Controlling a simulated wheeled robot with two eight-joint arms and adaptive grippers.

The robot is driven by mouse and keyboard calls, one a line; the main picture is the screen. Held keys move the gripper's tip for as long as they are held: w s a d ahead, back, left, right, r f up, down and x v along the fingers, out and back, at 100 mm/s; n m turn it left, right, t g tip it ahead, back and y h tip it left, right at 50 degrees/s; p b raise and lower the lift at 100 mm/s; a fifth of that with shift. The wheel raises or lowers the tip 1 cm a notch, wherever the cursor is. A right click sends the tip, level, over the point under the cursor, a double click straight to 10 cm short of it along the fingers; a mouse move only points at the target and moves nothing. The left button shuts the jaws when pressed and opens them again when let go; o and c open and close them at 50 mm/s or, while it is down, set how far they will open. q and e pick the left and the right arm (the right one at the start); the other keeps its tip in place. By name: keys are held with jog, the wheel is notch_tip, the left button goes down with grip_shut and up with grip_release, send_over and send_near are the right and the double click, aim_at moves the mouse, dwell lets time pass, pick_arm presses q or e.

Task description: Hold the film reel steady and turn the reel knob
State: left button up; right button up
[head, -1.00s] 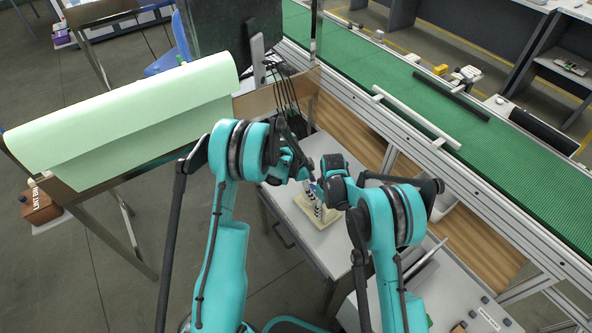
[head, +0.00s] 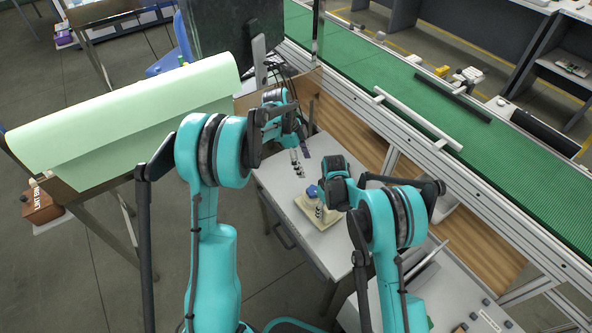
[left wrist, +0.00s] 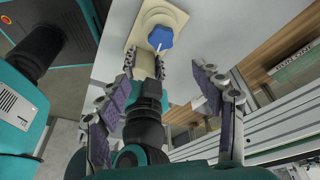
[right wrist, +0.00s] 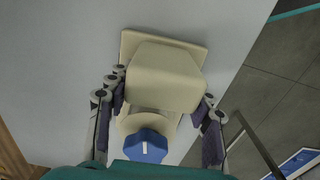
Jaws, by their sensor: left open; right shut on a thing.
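The film reel is a cream block on a square base plate (head: 317,213), standing on the grey table. It also shows in the left wrist view (left wrist: 174,17) and fills the middle of the right wrist view (right wrist: 165,75). Its blue reel knob (left wrist: 160,38) has a white mark and shows in the right wrist view (right wrist: 146,147). My right gripper (right wrist: 162,90) is shut on the film reel, one finger on each side. My left gripper (head: 301,160) is open and empty, apart from the knob, above the table behind the reel. Its fingers spread wide in the left wrist view (left wrist: 166,82).
The grey table (head: 275,180) has free room around the reel. A green conveyor (head: 400,100) with a metal frame runs along the right. A stand with a pale green sheet (head: 120,110) is at the left, and a monitor (head: 235,35) stands behind.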

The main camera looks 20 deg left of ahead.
pick_arm(q)
jog(key=s+d+r+n+t+y, duration=0.3)
jog(key=s+r+n+t+y, duration=0.1)
jog(key=s+r+n, duration=0.8)
jog(key=shift+s+r+n+t, duration=0.35)
jog(key=shift+s+n, duration=0.65)
jog(key=shift+n, duration=1)
jog(key=m+g+h, duration=0.3)
jog(key=m+h, duration=0.1)
jog(key=m, duration=0.9)
send_over(313, 190)
jog(key=s+a, duration=0.2)
jog(key=a, duration=0.2)
notch_tip(313, 190, down, 16)
jog(key=x, duration=1.1)
jog(key=shift+f, duration=0.1)
